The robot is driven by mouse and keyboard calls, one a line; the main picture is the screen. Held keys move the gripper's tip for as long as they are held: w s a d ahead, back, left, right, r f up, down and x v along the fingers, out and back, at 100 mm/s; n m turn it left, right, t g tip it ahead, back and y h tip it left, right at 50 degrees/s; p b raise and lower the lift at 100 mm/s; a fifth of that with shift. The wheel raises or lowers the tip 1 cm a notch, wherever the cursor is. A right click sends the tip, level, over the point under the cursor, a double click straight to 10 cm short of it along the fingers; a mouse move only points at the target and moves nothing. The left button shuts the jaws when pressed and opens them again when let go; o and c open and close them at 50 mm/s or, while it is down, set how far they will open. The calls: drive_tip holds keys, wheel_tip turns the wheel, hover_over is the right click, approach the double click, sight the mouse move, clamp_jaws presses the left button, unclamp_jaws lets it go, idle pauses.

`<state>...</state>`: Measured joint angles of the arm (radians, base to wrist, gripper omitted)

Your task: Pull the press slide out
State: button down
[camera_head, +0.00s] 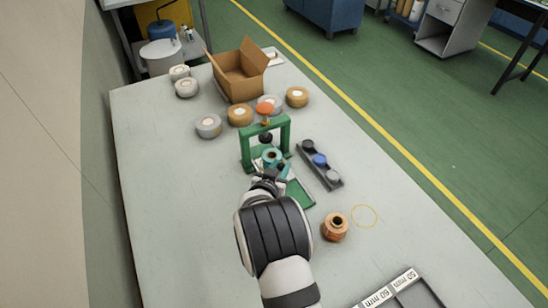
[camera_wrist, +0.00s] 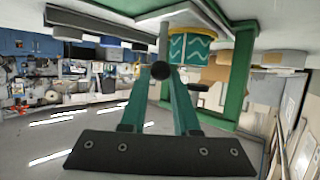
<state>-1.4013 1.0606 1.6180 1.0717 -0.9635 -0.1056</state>
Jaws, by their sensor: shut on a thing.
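The green press (camera_head: 282,130) stands mid-table with an orange-topped handle (camera_head: 265,108) and a dark ball under its crossbar. A teal roll (camera_head: 271,156) sits inside the frame, on what looks like the slide; in the wrist view the roll (camera_wrist: 190,48) has a wavy light pattern and a yellow edge. My gripper (camera_wrist: 161,75) is shut on the black ball knob at the slide's front. In the head view my gripper (camera_head: 280,168) is at the press front, above the green base (camera_head: 301,194). My wrist hides much of the slide there.
A dark rack (camera_head: 327,172) with black, blue and grey knobs lies right of the press. An orange spool (camera_head: 335,227) stands near a yellow ring mark (camera_head: 365,215). Several tape rolls (camera_head: 208,126) and an open cardboard box (camera_head: 239,83) are behind. A labelled grey tray (camera_head: 415,295) lies front right.

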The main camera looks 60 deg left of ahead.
drive_tip(key=d, duration=1)
drive_tip(key=c, duration=0.6)
unclamp_jaws()
drive_tip(key=shift+c, duration=0.2)
drive_tip(key=shift+s+d+r, duration=0.2)
drive_tip(key=shift+s+d, duration=0.05)
drive_tip(key=shift+s, duration=0.1)
drive_tip(key=v, duration=1.5)
drive_tip(key=shift+w, duration=0.1)
